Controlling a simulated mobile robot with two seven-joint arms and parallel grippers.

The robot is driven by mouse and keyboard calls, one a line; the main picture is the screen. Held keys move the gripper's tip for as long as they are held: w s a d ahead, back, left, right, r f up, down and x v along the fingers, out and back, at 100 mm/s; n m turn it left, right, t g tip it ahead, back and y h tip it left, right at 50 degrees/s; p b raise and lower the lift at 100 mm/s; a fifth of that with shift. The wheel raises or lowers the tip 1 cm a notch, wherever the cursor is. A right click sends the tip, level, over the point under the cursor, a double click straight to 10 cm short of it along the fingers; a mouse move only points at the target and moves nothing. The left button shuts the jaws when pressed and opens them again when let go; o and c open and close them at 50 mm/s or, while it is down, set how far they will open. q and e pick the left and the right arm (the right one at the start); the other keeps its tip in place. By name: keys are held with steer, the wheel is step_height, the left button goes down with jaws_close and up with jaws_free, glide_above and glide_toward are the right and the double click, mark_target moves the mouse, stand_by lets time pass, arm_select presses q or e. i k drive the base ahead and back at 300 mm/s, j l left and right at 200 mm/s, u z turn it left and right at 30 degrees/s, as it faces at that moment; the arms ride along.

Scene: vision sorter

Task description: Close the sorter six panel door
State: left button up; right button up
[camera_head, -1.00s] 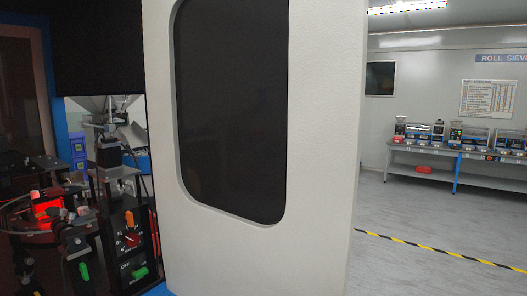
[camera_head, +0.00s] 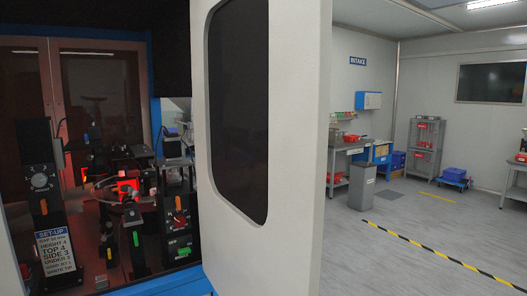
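A white panel door (camera_head: 290,150) with a dark rounded window (camera_head: 238,110) stands open in the middle of the head view. It swings out from the sorter, whose blue frame edge (camera_head: 172,284) shows at its lower left. Left of the door, the sorter's inside is exposed, with a glowing red part (camera_head: 127,187), control knobs and a set-up label (camera_head: 55,250). The door's top and bottom run out of the picture, and no handle shows. Neither of my grippers is in view.
Right of the door is open grey floor (camera_head: 400,240) with a yellow and black stripe (camera_head: 425,255). Farther back stand a grey bin (camera_head: 362,187), a workbench (camera_head: 345,147), a grey shelf rack (camera_head: 424,148) and a blue cart (camera_head: 454,175).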

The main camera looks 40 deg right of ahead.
mark_target(261, 69)
steer(key=l+u, duration=0.1)
steer(key=l, duration=0.35)
steer(key=k+l+u, duration=0.1)
steer(key=l, duration=0.35)
steer(key=i+l, duration=0.1)
steer(key=l, duration=0.2)
steer(key=i+l+u, duration=0.1)
steer(key=l, duration=0.2)
steer(key=i+l, duration=0.15)
steer(key=l, duration=0.15)
steer(key=i+l+u, duration=0.1)
steer(key=l, duration=0.25)
steer(key=l+u, duration=0.1)
steer(key=u, duration=0.3)
steer(key=l+u, duration=0.15)
steer(key=u, duration=0.25)
steer(key=k+l+u, duration=0.2)
steer(key=l+u, duration=0.15)
steer(key=l, duration=0.25)
steer(key=k+l+u, duration=0.2)
steer(key=i+l, duration=0.05)
steer(key=i, duration=0.05)
